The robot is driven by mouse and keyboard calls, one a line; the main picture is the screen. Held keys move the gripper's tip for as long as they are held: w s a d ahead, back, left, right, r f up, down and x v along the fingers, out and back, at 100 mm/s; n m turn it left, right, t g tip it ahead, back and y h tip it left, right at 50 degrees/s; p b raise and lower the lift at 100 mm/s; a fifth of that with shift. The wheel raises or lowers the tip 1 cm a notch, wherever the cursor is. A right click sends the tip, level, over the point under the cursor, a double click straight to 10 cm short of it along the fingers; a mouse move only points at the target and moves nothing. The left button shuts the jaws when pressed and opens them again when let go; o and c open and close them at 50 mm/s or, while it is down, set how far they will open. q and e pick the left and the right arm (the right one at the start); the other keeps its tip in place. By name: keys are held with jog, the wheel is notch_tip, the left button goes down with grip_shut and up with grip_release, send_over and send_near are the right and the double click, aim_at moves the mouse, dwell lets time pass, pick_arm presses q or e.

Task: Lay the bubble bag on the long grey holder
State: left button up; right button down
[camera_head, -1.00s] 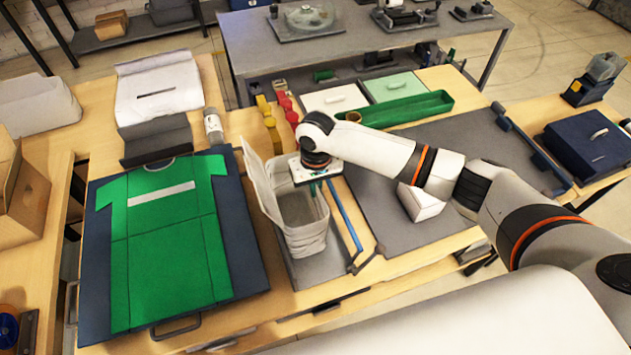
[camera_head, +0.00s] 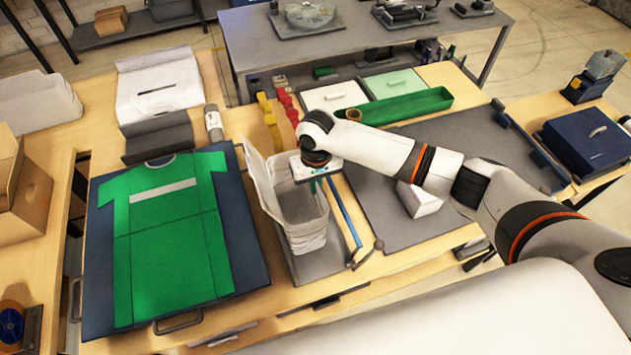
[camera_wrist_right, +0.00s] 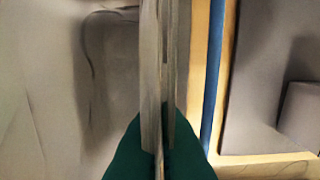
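A pale, open-topped bag, which looks like the bubble bag (camera_head: 307,238), stands upright with its tall flap (camera_head: 262,182) raised at the left. It stands on a long grey plate (camera_head: 322,264), which may be the long grey holder. My right gripper (camera_head: 314,187) is at the bag's upper right side, pointing down, its fingertips partly hidden by the wrist. In the right wrist view its green fingers (camera_wrist_right: 160,150) are closed together on a thin grey upright sheet, seemingly the bag's wall. My left gripper is in no view.
A green shirt (camera_head: 165,245) lies on a dark blue board at the left. A grey angled trough (camera_head: 157,138) and a white pouch (camera_head: 160,85) lie behind it. A blue bar (camera_head: 345,215), a grey mat (camera_head: 455,150) and a white box (camera_head: 418,200) are to the right.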

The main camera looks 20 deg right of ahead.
jog(key=c, duration=1.6)
grip_release()
jog(key=shift+o, duration=0.6)
jog(key=o, duration=0.5)
jog(key=shift+c, duration=0.2)
notch_tip(320, 180, up, 5)
jog(key=p, duration=0.5)
jog(key=shift+p, duration=0.4)
jog(key=shift+r+p, duration=0.8)
jog(key=shift+r, duration=0.2)
